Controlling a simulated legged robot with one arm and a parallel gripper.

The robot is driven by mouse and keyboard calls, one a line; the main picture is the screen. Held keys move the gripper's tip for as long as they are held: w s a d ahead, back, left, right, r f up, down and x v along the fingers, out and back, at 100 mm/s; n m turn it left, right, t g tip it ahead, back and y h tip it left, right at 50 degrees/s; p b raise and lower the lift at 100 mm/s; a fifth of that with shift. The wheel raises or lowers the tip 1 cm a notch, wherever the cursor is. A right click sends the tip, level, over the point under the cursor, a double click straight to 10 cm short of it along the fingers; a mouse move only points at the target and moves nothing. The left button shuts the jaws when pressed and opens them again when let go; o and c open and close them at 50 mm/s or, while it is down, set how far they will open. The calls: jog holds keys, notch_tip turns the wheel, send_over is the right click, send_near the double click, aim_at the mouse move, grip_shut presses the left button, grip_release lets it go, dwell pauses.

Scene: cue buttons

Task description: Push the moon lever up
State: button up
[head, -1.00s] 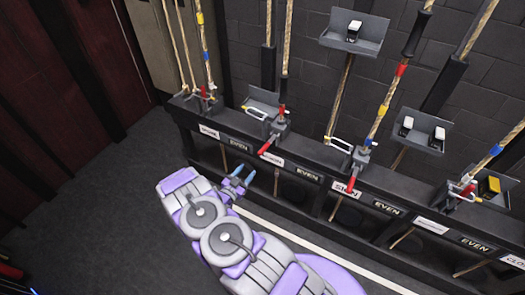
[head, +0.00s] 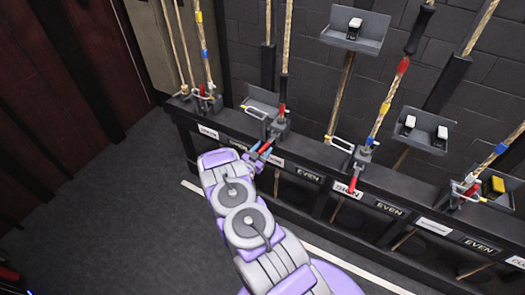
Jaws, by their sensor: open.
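Levers with red handles stand on a long black rail. The lever second from the left has its red handle (head: 266,147) hanging down and forward, over a white label (head: 276,162) that my arm partly covers and I cannot read. My gripper (head: 259,156), with blue-grey fingers, is open at the lower end of this handle. I cannot tell whether the fingers touch it. The word "moon" is not clearly readable on any label.
To the right, another red-handled lever (head: 357,166) stands above a white label (head: 347,188). More levers (head: 465,190) follow at the far right. Ropes rise from the rail. Tilted trays (head: 355,32) with small switches hang on the wall.

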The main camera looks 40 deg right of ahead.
grip_shut()
dwell(0.4)
